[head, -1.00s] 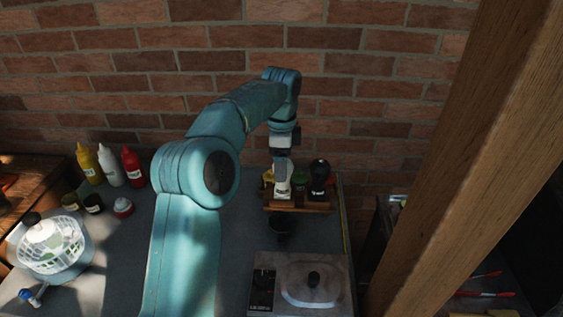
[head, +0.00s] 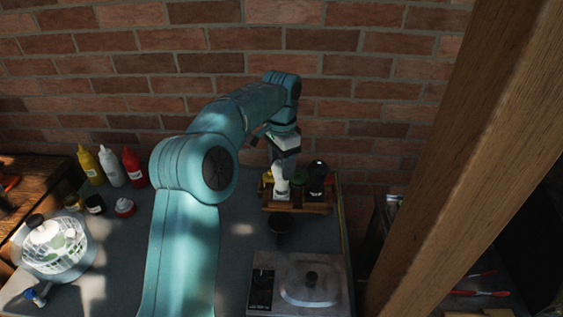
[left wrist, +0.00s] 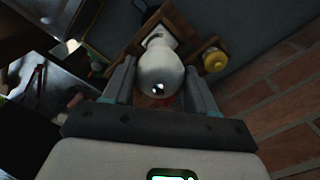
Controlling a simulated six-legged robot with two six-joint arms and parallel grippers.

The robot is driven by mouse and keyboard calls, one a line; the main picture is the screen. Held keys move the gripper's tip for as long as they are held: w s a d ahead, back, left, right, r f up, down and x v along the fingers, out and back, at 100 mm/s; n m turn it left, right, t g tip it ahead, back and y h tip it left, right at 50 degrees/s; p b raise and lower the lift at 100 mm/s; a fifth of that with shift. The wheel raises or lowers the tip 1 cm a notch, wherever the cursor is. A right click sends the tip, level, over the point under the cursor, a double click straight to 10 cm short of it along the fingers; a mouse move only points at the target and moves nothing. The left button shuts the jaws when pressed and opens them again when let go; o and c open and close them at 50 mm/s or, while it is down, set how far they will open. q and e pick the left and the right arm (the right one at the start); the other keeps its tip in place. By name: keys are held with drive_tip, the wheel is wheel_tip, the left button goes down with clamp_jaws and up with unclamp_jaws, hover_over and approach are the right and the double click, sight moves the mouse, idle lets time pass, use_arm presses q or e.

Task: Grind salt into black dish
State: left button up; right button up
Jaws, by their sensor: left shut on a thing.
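A white salt grinder (head: 282,187) stands in a small wooden rack (head: 296,208) near the wall. My left gripper (head: 281,170) comes down on it from above and is shut on its upper part. In the left wrist view the grinder's round white top (left wrist: 160,72) sits between the two fingers, with its lower part in the rack. The black dish (head: 279,226) is on the table just in front of the rack, partly lost in shadow. My right gripper is not in view.
A black grinder (head: 318,178) stands to the right in the rack. A grey hotplate with a lid (head: 312,283) lies in front of the dish. Yellow, white and red bottles (head: 133,167) and a salad spinner (head: 53,246) are at the left. A wooden post (head: 475,150) rises at the right.

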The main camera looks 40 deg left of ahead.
use_arm(q)
drive_tip(key=shift+m+p, duration=0.6)
drive_tip(key=shift+m, duration=0.3)
drive_tip(key=shift+f+m, duration=0.1)
drive_tip(key=shift+m, duration=1)
drive_tip(key=m, duration=1)
drive_tip(key=n, duration=1.4)
